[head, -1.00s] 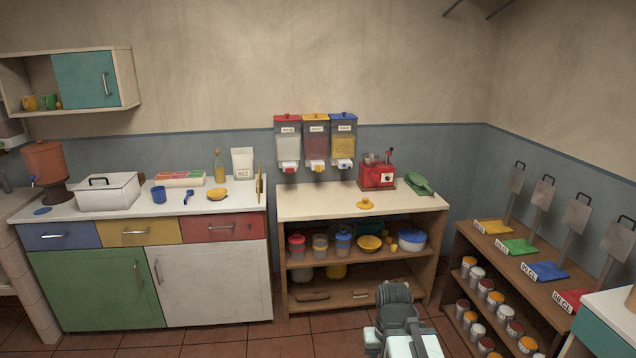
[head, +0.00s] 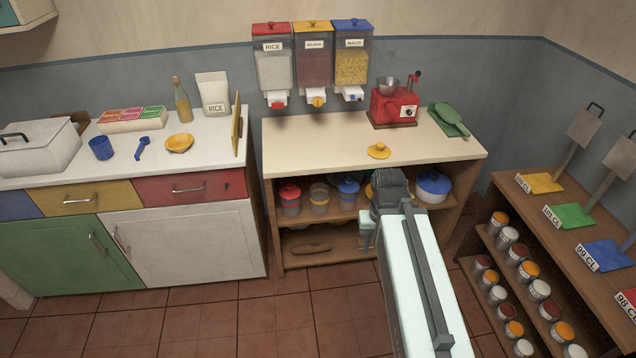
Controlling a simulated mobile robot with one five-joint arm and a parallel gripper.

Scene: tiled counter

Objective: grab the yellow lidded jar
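No jar wearing a yellow lid shows in the head view. A jar (head: 319,199) without a visible lid stands on the upper shelf of the wooden unit, between a red-lidded jar (head: 289,200) and a blue-lidded jar (head: 347,195). A loose yellow lid with a knob (head: 378,151) lies on the countertop above. My gripper (head: 388,184) is at the far end of my raised arm, in front of the shelf and right of the jars. Its fingers cannot be made out. My arm hides part of the shelf.
A rack with several cans (head: 507,237) stands right. The floor ahead is open.

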